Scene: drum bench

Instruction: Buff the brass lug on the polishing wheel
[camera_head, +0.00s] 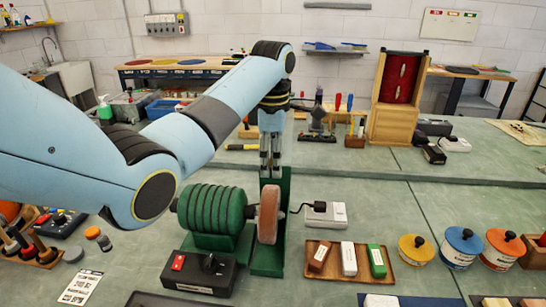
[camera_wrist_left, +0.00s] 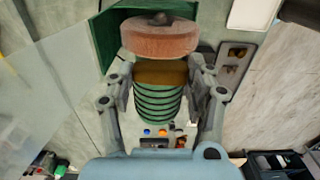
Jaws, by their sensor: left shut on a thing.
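The polishing wheel (camera_head: 268,214) is a tan-pink disc on the green ribbed motor (camera_head: 213,210), with a green guard (camera_head: 283,190) behind it. My left gripper (camera_head: 270,172) points down just above and behind the wheel, its fingertips close to the guard. In the left wrist view the gripper (camera_wrist_left: 160,85) is shut on the brass lug (camera_wrist_left: 160,73), a brownish-gold piece between the fingers. The lug appears close to the wheel (camera_wrist_left: 160,36); I cannot tell whether they touch. The lug is hidden in the head view. My right gripper is not in view.
A black switch box (camera_head: 205,273) stands in front of the motor. A wooden tray (camera_head: 335,275) with brown, white and green bars lies to the right, then yellow (camera_head: 416,250), blue (camera_head: 461,250) and orange (camera_head: 503,250) lidded pots. The bench behind the pots is clear.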

